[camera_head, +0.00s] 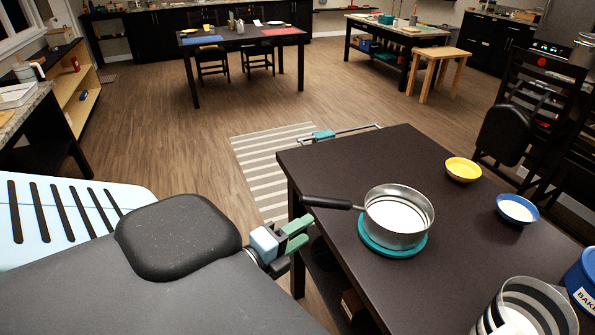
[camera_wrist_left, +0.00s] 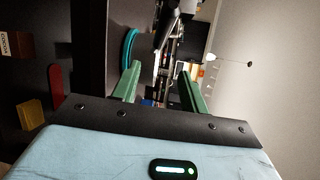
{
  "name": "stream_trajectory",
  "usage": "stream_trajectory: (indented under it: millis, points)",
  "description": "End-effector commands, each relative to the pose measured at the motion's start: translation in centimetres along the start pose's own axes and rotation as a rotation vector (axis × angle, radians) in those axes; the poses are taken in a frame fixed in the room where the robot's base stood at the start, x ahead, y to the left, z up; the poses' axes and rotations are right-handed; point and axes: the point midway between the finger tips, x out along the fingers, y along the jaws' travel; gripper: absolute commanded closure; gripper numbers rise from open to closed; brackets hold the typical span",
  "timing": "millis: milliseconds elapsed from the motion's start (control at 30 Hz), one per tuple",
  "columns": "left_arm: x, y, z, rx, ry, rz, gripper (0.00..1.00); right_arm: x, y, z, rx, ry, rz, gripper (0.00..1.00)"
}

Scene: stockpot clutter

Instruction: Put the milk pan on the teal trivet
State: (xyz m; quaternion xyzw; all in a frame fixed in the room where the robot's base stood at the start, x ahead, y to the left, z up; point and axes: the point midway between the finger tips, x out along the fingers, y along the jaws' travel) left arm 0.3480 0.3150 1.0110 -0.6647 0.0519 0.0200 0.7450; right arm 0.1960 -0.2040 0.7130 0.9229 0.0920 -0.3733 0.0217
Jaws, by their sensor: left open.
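The milk pan (camera_head: 413,236) is a steel pot with a pale inside and a long black handle pointing left, past the table's edge. It stands upright on the round teal trivet (camera_head: 368,241), whose rim shows around its lower left and front. My left gripper (camera_head: 296,234) is open and empty, off the table's left edge and below and left of the handle's end, apart from it. Its two green fingers also show spread in the left wrist view (camera_wrist_left: 161,80), with nothing between them. My right gripper is in neither view.
On the dark table (camera_head: 455,270) are a yellow bowl (camera_head: 463,170), a blue bowl (camera_head: 516,209), a striped pot (camera_head: 530,310) and a blue canister (camera_head: 584,280). A teal cloth-like thing (camera_head: 323,135) hangs on a far-side rail. Boxes (camera_wrist_left: 18,46) show in the wrist view.

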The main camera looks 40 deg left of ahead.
Motion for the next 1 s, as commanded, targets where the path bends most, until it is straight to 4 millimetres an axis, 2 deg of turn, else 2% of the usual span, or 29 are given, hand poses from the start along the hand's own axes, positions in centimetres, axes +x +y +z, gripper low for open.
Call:
stream_trajectory:
  millis: [67,133,167,233,300,400,500,600,700,1000]
  points:
    - [-0.1,1.5,-0.1,-0.053,-0.006,0.034,0.56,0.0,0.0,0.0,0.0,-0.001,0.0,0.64]
    - [-0.4,4.5,-0.4,-0.169,-0.018,0.101,0.56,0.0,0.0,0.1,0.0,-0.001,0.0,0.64]
    - [-0.6,6.2,-0.7,-0.24,-0.025,0.138,0.56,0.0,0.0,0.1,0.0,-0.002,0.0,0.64]
    - [-1.6,11.0,-1.8,-0.446,-0.055,0.242,0.56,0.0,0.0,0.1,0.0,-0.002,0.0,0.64]
    - [-3.2,16.0,-3.7,-0.681,-0.098,0.35,0.56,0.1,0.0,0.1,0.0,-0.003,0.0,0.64]
    - [-6.0,22.0,-7.2,-1.008,-0.178,0.481,0.56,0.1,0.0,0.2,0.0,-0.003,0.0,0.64]
    - [-8.6,26.1,-10.8,-1.278,-0.261,0.576,0.56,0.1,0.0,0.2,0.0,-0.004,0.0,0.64]
    - [-10.5,28.5,-13.4,-1.462,-0.328,0.633,0.56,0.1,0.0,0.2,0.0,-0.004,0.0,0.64]
    - [-11.4,29.6,-14.9,-1.556,-0.364,0.66,0.56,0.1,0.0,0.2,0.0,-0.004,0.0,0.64]
    - [-11.6,29.8,-15.2,-1.576,-0.373,0.665,0.56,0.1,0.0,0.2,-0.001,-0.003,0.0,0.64]
